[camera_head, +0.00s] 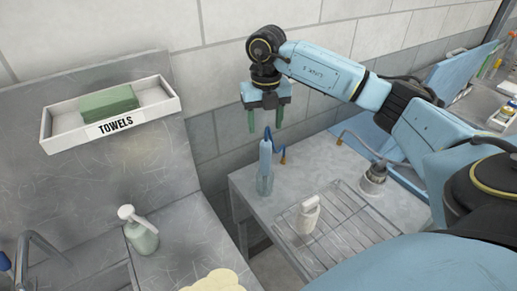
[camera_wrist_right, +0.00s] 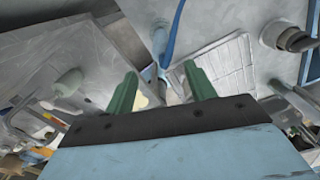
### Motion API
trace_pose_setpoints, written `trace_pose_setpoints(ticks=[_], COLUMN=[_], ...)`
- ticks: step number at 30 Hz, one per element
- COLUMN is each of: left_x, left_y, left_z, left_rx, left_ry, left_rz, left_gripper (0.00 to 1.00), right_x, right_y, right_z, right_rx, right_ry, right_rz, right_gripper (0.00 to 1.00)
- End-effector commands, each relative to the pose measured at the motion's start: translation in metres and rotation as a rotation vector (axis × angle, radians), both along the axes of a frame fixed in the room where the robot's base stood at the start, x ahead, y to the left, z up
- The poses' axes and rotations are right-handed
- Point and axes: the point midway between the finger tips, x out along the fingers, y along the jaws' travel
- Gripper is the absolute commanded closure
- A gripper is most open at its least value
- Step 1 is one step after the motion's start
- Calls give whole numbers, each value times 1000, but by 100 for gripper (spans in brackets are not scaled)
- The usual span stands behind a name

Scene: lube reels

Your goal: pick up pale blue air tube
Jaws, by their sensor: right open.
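A slim upright pale blue piece, apparently the air tube (camera_head: 265,165), stands at the left end of the grey counter (camera_head: 325,172), with a darker blue tip at its top. My right gripper (camera_head: 265,120) is above it, pointing down, its two green fingers apart and empty. In the right wrist view, a pale blue piece (camera_wrist_right: 152,74) shows between and beyond the open fingers of my right gripper (camera_wrist_right: 162,84), and a blue tube (camera_wrist_right: 174,35) runs up from it. I cannot tell the exact gap. My left gripper is not in view.
A wire rack (camera_head: 345,235) with a white bottle (camera_head: 308,215) lies on the counter in front. A metal fitting (camera_head: 374,178) and a curved spout stand to the right. A pump bottle (camera_head: 139,232) and a towel tray (camera_head: 160,102) are to the left. The tiled wall is close behind.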

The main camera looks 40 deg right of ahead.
Motion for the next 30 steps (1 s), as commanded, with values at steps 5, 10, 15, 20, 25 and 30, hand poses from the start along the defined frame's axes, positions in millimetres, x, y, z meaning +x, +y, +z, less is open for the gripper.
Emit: trace_pose_setpoints(ticks=[5, 10, 15, 20, 25, 30], left_x=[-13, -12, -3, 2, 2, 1], left_y=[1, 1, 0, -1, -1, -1], left_z=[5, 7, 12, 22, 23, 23], left_rx=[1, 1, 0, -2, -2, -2], left_ry=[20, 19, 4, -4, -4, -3], left_rz=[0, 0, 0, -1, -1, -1], left_gripper=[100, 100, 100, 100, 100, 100], right_x=[-1, 0, 0, 1, 2, 2], right_y=[0, 0, -1, -4, -4, -4], right_z=[-36, -55, -67, -91, -109, -111], right_rx=[1, 0, 2, 2, 2, 1], right_ry=[5, 1, 4, 5, 1, 0], right_rz=[-2, 0, 0, -1, 0, 1], right_gripper=[45, 45, 45, 45, 45, 45])
